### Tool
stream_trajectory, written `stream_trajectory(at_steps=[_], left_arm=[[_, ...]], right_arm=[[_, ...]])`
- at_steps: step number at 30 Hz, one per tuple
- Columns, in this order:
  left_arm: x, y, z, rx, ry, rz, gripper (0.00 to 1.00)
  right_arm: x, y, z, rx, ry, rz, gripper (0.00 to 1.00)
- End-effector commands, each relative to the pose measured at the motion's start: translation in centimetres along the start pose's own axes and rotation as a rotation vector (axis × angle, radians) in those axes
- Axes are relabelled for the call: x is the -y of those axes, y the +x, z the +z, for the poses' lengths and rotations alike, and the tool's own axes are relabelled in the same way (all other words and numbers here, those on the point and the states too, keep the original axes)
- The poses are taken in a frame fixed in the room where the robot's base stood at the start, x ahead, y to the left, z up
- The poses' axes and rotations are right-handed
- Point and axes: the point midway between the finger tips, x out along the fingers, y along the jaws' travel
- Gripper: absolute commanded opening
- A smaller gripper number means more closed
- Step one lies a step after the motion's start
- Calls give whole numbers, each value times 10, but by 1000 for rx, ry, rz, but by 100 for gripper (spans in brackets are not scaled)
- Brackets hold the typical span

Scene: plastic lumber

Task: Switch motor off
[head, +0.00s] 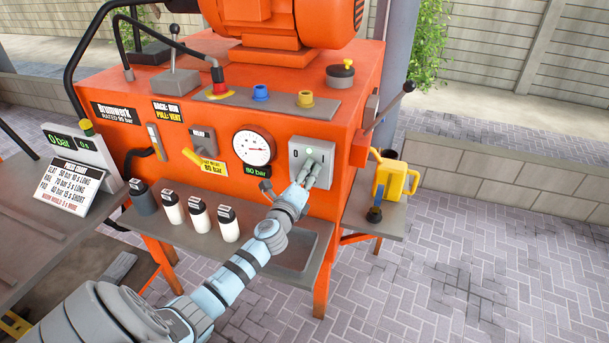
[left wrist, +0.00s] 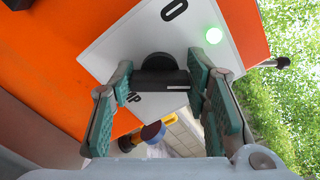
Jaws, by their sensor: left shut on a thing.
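The motor switch is a light grey plate (head: 325,148) on the right part of the orange machine's front, marked 0 at its upper left. In the left wrist view the plate (left wrist: 135,38) shows a 0 mark and a lit green lamp (left wrist: 213,36). A black rotary knob (left wrist: 157,72) sticks out from the plate. My left gripper (head: 308,172) reaches the plate from below, and its fingers hide the knob in the head view. In the left wrist view its fingers (left wrist: 160,84) are shut on the knob, one on each side. My right gripper is not in view.
Several bottles (head: 228,222) stand on the grey shelf below. A black-knobbed lever (head: 408,87) and a yellow object (head: 391,179) are at the right.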

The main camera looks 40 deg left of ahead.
Motion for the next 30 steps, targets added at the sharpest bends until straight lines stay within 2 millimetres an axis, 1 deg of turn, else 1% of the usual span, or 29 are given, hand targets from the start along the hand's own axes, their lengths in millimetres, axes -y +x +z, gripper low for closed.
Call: stream_trajectory(at_steps=[7,13,20,30], left_arm=[[-1,0,0,0,-48,1,15],[-2,0,-1,1,-159,1,15],[-3,0,-1,1,-355,0,15],[-4,0,-2,1,-680,1,15]], right_arm=[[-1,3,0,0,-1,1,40],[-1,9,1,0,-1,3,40],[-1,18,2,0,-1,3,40],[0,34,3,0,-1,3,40]])
